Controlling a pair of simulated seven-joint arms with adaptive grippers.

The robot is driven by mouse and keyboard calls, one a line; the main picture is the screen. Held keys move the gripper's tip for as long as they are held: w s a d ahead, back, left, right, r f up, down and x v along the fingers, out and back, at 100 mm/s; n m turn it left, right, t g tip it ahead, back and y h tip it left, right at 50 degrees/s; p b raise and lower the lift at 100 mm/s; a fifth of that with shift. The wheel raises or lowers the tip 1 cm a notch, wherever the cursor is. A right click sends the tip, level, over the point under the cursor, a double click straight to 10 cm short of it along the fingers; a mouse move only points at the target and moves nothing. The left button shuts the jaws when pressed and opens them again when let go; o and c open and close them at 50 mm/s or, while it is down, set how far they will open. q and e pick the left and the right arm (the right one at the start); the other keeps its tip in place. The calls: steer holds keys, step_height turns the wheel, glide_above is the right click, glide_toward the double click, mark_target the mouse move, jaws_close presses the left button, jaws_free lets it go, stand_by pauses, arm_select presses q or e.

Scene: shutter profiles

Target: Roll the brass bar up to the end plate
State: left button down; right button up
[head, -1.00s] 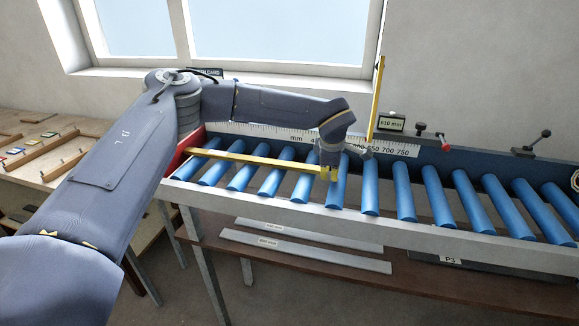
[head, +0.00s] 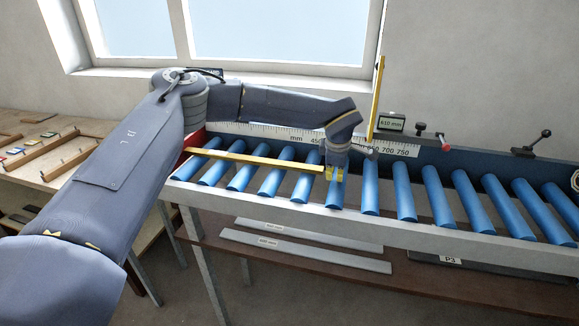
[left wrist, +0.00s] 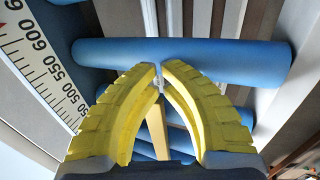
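The brass bar (head: 260,161) lies lengthwise across the blue rollers (head: 275,175) at the left part of the conveyor. Its left end is at the red end plate (head: 192,143); I cannot tell whether they touch. My left gripper (head: 333,175) is just right of the bar's right end, low over a roller. In the left wrist view its yellow fingers (left wrist: 161,66) curve together with tips nearly meeting and nothing held between them. Part of the bar (left wrist: 155,132) shows beyond, between the fingers. My right gripper is not in view.
A millimetre scale (head: 295,137) runs along the back wall of the conveyor. Rollers to the right are bare. Grey strips (head: 305,252) lie on the shelf below.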

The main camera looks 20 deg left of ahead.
arm_select(q)
steer(key=shift+r, duration=3.2)
